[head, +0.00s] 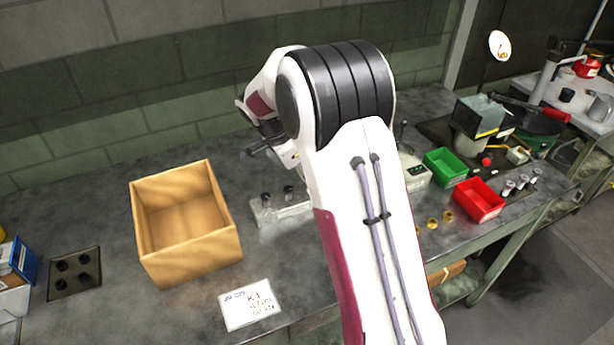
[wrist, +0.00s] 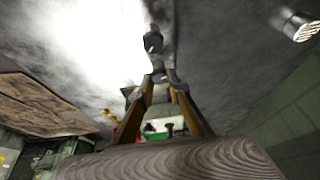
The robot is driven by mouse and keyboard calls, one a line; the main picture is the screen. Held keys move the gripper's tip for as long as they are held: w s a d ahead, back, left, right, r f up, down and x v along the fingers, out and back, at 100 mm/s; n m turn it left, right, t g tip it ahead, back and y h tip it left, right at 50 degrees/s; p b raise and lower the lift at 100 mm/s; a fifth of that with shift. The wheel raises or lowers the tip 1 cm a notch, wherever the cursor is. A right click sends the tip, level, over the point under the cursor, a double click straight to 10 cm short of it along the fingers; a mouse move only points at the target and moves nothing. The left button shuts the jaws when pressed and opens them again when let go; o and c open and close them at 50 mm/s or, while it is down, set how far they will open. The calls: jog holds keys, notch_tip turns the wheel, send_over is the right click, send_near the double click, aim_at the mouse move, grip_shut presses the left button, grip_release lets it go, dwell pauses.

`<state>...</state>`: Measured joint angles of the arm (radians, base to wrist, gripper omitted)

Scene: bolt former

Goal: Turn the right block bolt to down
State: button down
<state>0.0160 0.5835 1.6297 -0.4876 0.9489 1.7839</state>
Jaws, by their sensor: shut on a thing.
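The pale metal block (head: 268,214) stands on the bench right of the wooden box. Two dark upright bolts show on it, a left one (head: 266,200) and one further right (head: 288,191). My arm hides what lies to the right of the block. In the wrist view, which looks upside down, my gripper (wrist: 158,84) has its fingers closed together around a small dark bolt end (wrist: 160,75), which appears to be the right block bolt. Another dark bolt (wrist: 153,40) stands apart from the fingers. In the head view my arm hides the fingertips.
An open wooden box (head: 190,252) stands left of the block. A white printed card (head: 250,305) lies in front. A dark plate with knobs (head: 75,273) is at far left. A green bin (head: 446,167) and a red bin (head: 479,200) stand to the right, near several brass parts (head: 433,223).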

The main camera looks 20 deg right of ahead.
dwell(0.4)
jog(key=c, duration=1.9)
grip_release()
jog(key=shift+f, duration=0.1)
jog(key=shift+s+d+n+t, duration=0.1)
jog(key=shift+n+t, duration=0.35)
jog(key=shift+n, duration=0.75)
jog(key=shift+s+n+t, duration=0.1)
jog(key=shift+n+t, duration=0.35)
jog(key=shift+n, duration=0.75)
jog(key=shift+s+d+n+t+y, duration=0.1)
jog(key=shift+n+t+y, duration=0.2)
jog(key=shift+n, duration=0.65)
jog(key=shift+s+n+t+y, duration=0.1)
jog(key=shift+n+t+y, duration=0.2)
jog(key=shift+n, duration=0.65)
jog(key=shift+n+y, duration=0.3)
jog(key=shift+n, duration=0.5)
jog(key=shift+d+n+t+y, duration=0.2)
jog(key=shift+n+y, duration=0.3)
jog(key=shift+n, duration=0.9)
jog(key=shift+d+n+t+y, duration=0.1)
jog(key=shift+n+t+y, duration=0.3)
jog(key=shift+n, duration=1)
jog(key=shift+d+n+y, duration=0.15)
jog(key=shift+n+y, duration=0.55)
jog(key=shift+n, duration=0.9)
jog(key=shift+d+n+y, duration=0.1)
jog(key=shift+n+y, duration=0.6)
jog(key=shift+n, duration=0.9)
